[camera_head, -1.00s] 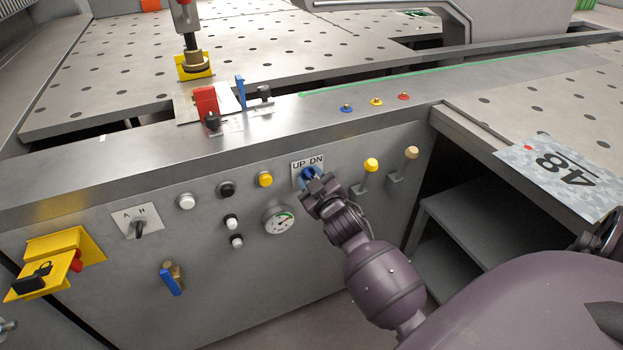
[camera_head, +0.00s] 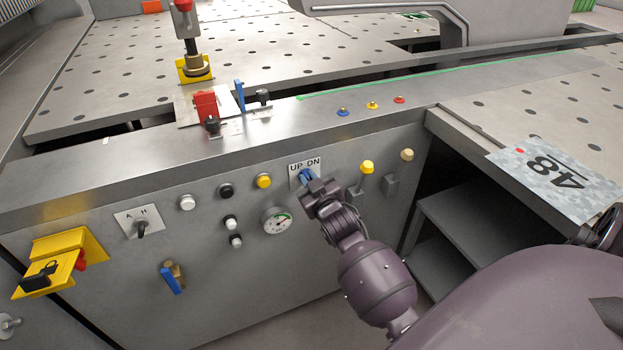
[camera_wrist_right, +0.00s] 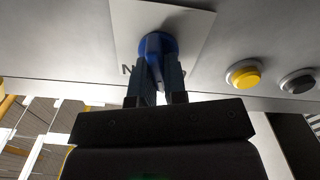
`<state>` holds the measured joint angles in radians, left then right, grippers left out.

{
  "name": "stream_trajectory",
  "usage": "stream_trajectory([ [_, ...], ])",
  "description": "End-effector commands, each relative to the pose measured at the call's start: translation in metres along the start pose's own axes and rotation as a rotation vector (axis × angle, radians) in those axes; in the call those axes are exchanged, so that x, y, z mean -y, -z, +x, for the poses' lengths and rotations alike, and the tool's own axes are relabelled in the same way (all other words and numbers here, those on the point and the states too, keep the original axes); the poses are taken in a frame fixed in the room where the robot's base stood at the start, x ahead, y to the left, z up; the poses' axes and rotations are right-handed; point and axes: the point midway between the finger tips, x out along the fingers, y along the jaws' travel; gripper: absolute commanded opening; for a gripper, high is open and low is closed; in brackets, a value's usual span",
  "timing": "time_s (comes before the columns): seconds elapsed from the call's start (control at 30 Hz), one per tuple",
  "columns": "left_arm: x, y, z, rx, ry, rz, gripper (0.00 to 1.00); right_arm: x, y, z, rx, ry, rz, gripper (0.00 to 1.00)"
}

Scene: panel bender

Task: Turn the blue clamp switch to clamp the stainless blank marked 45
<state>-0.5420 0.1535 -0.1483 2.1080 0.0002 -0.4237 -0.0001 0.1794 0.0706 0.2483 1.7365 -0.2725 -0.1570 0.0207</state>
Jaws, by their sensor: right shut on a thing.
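The blue clamp switch (camera_head: 306,175) sits on a white plate marked UP DN on the front of the grey panel. My right gripper (camera_head: 314,187) is at the switch and covers part of it. In the right wrist view, the fingers of my right gripper (camera_wrist_right: 158,88) are shut on the knob of the blue switch (camera_wrist_right: 158,48). My left gripper is not in view.
Yellow button (camera_head: 264,181), gauge (camera_head: 277,220) and yellow-tipped lever (camera_head: 366,168) surround the switch closely. A yellow bracket (camera_head: 62,262) juts out at the left. A red clamp block (camera_head: 205,104) stands on the ledge above. An open shelf recess (camera_head: 465,215) is at the right.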

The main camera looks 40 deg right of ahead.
Motion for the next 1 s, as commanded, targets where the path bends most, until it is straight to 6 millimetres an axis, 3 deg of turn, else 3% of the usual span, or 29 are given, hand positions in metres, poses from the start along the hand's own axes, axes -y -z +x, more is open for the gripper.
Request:
stream_trajectory([
  [0.2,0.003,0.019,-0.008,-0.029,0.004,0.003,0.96,-0.003,0.005,0.000,-0.003,-0.001,0.203,0.00],
  [0.7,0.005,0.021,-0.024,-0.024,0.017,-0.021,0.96,-0.006,0.001,0.000,-0.001,0.000,0.643,0.00],
  [1.0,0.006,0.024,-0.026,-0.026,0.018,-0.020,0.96,-0.006,-0.002,0.000,0.000,0.000,0.800,0.00],
])
